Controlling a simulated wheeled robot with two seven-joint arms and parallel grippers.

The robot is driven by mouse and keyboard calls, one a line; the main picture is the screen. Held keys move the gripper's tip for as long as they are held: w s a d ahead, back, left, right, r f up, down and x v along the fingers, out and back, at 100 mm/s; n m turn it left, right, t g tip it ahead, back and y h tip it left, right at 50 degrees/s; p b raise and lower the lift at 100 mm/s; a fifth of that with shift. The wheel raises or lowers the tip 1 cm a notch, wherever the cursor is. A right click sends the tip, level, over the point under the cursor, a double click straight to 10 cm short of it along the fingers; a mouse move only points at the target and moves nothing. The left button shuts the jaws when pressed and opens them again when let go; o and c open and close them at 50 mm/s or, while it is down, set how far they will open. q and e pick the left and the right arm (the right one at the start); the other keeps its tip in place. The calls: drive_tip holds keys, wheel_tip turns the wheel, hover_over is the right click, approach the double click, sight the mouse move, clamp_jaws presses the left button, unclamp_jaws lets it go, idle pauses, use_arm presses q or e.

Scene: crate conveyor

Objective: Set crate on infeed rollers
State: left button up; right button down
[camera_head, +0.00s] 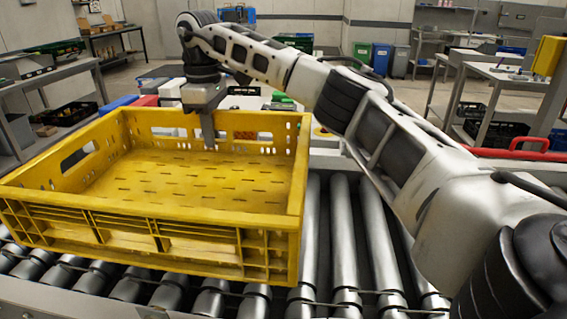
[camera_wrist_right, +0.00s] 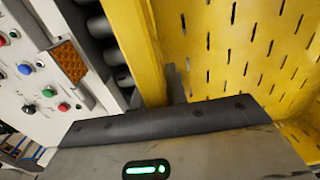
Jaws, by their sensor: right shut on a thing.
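An empty yellow crate (camera_head: 200,215) with slotted walls and floor spans the left half of the head view, over the metal infeed rollers (camera_head: 345,240). Its bottom is close above or on the rollers; I cannot tell which. My right gripper (camera_head: 208,132) reaches across from the right and is shut on the crate's far wall, with a finger inside. In the right wrist view, the crate's yellow wall (camera_wrist_right: 133,40) and slotted floor fill the right side, the gripper's finger (camera_wrist_right: 174,85) is beside the wall, and a few rollers (camera_wrist_right: 110,45) show at left. My left gripper is not in view.
A white panel with coloured buttons (camera_wrist_right: 38,70) stands close beside the crate in the wrist view. Bare rollers lie right of the crate, under my right arm. A red rail (camera_head: 515,153) is at the right; benches (camera_head: 500,75) and bins (camera_head: 381,58) stand farther back.

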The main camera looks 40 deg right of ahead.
sight(234, 134)
drive_tip(key=d, duration=0.1)
drive_tip(key=s+d+f, duration=0.1)
drive_tip(key=d, duration=0.2)
drive_tip(key=shift+s+d+f, duration=0.1)
drive_tip(key=shift+s+f, duration=0.2)
drive_tip(key=shift+s, duration=0.05)
drive_tip(key=d+f, duration=0.1)
drive_tip(key=f, duration=0.2)
drive_tip(key=s+d+f+p, duration=0.1)
drive_tip(key=d+f, duration=0.1)
drive_tip(key=f, duration=0.1)
drive_tip(key=d+f, duration=0.2)
drive_tip(key=shift+s+d+f+p, duration=0.1)
drive_tip(key=shift+s+f+p, duration=0.3)
drive_tip(key=shift+f, duration=0.45)
drive_tip(key=c, duration=1.6)
unclamp_jaws()
drive_tip(key=shift+f, duration=0.1)
drive_tip(key=shift+o, duration=1)
